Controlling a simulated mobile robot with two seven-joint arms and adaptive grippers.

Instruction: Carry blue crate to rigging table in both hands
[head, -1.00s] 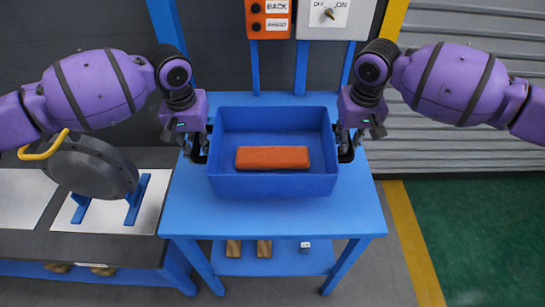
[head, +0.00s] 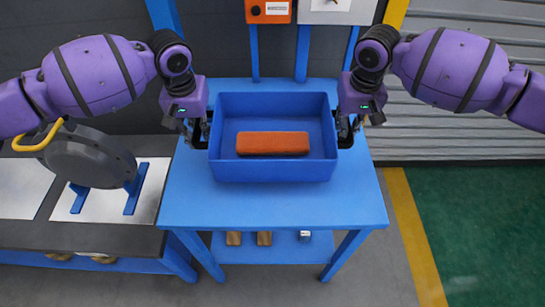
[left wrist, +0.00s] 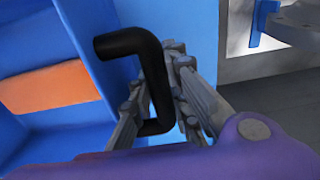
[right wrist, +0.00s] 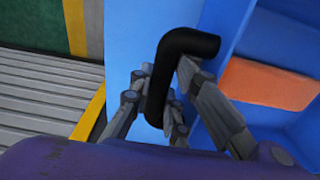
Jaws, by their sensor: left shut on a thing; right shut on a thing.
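The blue crate (head: 272,172) is an open box with an orange block (head: 272,142) lying inside. It is level over the blue table (head: 265,208); I cannot tell whether its base touches the top. My left gripper (head: 203,132) is shut on the crate's left handle, a black bent bar (left wrist: 152,80) in the left wrist view. My right gripper (head: 345,130) is shut on the right handle, a similar black bar (right wrist: 165,75) in the right wrist view. The crate's underside is hidden.
A dark workbench (head: 90,238) at left carries a round grey flanged part (head: 90,157) on blue supports. Small items lie on the table's lower shelf (head: 275,252). A control panel (head: 338,10) is behind. Yellow-lined floor (head: 410,230) and green floor lie right.

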